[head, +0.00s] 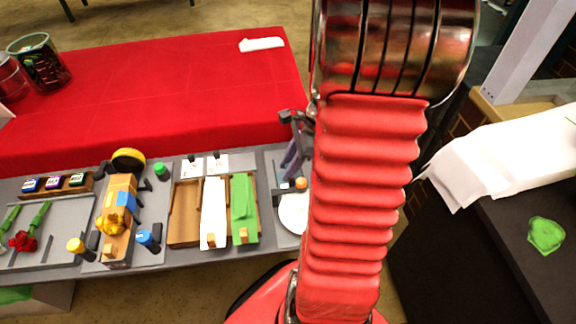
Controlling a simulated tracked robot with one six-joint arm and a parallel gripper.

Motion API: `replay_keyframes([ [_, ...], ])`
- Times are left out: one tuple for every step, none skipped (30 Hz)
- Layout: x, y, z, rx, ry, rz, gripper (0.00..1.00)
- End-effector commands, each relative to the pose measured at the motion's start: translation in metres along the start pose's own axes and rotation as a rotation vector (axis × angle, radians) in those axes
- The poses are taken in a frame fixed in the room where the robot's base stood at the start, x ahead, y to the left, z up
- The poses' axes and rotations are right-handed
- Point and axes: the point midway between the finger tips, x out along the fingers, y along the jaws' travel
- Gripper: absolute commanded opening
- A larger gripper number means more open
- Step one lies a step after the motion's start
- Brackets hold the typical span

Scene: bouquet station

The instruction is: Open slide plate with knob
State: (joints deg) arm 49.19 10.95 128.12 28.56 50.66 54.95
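A grey station board (268,172) lies along the front of the table. On it a wooden tray holds an open wooden compartment (185,212), a white plate (214,208) and a green plate (243,200). Small wooden blocks sit at the near ends of the white and green plates. An orange knob (301,184) shows above a white round piece (292,213), partly hidden by my arm. I cannot tell which piece is the slide plate. My red arm crosses the picture right of the board. My gripper cannot be made out.
A wooden fixture (117,213) with yellow, blue and green knobs stands left of the tray. Red flowers (23,241) lie further left. A dark upright item (290,140) stands by my arm. The red cloth (180,85) behind is mostly clear.

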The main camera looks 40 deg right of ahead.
Motion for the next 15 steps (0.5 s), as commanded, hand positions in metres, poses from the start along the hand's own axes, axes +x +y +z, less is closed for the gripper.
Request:
replay_keyframes([
  [-0.0001, 0.0, 0.0001, 0.0, 0.0, 0.0, 0.26],
  [-0.0001, 0.0, 0.0002, 0.0, 0.0, 0.0, 0.25],
  [-0.0001, 0.0, 0.0002, 0.0, 0.0, 0.0, 0.22],
  [-0.0001, 0.0, 0.0002, 0.0, 0.0, 0.0, 0.2],
  [-0.0002, 0.0, 0.0003, 0.0, 0.0, 0.0, 0.18],
  [-0.0002, 0.0, 0.0003, 0.0, 0.0, 0.0, 0.15],
  [-0.0002, 0.0, 0.0003, -0.001, 0.0, 0.0, 0.13],
  [-0.0002, 0.0, 0.0003, -0.001, 0.0, 0.0, 0.11],
  [-0.0002, 0.0, 0.0004, -0.001, 0.0, 0.0, 0.08],
  [-0.0002, 0.0, 0.0004, -0.001, 0.0, 0.0, 0.06],
  [-0.0002, 0.0, 0.0004, -0.001, 0.0, 0.0, 0.04],
  [-0.0003, -0.0001, 0.0004, -0.001, 0.0, 0.0, 0.01],
  [-0.0002, 0.0, 0.0005, -0.001, 0.0, 0.0, 0.0],
  [-0.0003, 0.0, 0.0005, -0.001, 0.0, 0.0, 0.0],
  [-0.0003, -0.0001, 0.0005, -0.001, 0.0, 0.0, 0.0],
])
